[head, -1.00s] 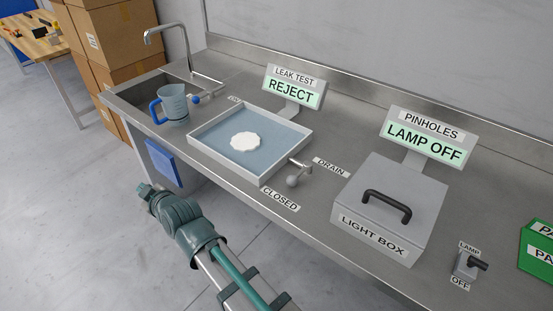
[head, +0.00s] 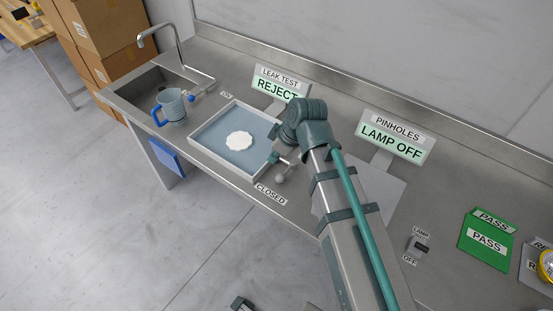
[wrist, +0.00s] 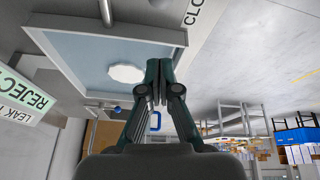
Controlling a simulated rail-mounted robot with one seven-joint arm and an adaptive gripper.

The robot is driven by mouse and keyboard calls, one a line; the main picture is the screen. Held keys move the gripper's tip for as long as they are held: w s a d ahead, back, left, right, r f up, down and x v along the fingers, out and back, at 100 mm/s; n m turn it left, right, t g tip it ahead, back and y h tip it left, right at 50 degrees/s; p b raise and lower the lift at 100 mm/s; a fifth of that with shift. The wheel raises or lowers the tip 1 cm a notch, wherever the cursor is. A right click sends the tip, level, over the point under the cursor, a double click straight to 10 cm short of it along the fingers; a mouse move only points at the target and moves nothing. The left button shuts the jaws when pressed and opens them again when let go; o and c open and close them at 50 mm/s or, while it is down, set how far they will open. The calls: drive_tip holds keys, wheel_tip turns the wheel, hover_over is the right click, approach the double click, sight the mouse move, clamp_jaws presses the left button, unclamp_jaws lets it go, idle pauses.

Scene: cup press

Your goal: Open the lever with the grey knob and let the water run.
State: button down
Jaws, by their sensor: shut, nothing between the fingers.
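The lever with the grey knob (head: 280,179) is at the near right corner of a shallow tray (head: 205,158), beside a "CLOSED" label (head: 270,194). Part of the lever shows at the top of the wrist view (wrist: 193,14). Bluish water (head: 215,140) covers the tray's floor, and a white scalloped piece (head: 240,141) lies in it. My gripper (head: 274,157) is just above the tray's right edge, close to the lever. Its fingers are shut and empty in the wrist view (wrist: 160,80). I cannot tell whether they touch the lever.
A clear jug with a blue handle (head: 172,106) stands by the sink (head: 150,88), near a blue-knobbed tap lever (head: 191,98). The leak test sign (head: 279,84) reads REJECT. My arm covers much of the light box (head: 385,190). Green PASS block (head: 485,243) is at right.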

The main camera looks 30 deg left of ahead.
sight(280, 178)
drive_tip(key=d, duration=0.1)
drive_tip(key=d+r, duration=0.1)
drive_tip(key=d, duration=0.1)
drive_tip(key=shift+w+r+g+h+p, duration=0.25)
drive_tip(key=shift+w+g+h+p, duration=0.05)
drive_tip(key=shift+p, duration=0.05)
drive_tip(key=shift+p+x, duration=1.45)
drive_tip(key=shift+x, duration=3.55)
drive_tip(key=shift+s, duration=0.15)
